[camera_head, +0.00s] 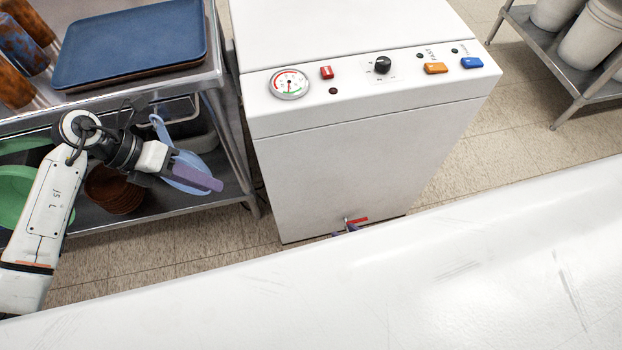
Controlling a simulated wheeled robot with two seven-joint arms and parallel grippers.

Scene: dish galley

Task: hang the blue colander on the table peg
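The light blue colander (191,163) is at the left, in front of the steel rack, with a looped handle at its upper left. My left gripper (200,179), with purple fingers, lies across it and hides part of it. I cannot tell whether the fingers are closed on its rim or only in front of it. My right gripper cannot be made out. No table peg can be made out.
The steel rack holds blue trays (130,45) above, and brown bowls (114,188) and a green dish (16,190) below. A white machine (350,150) with a red lever (356,220) stands at centre. A bare white surface (400,290) fills the front.

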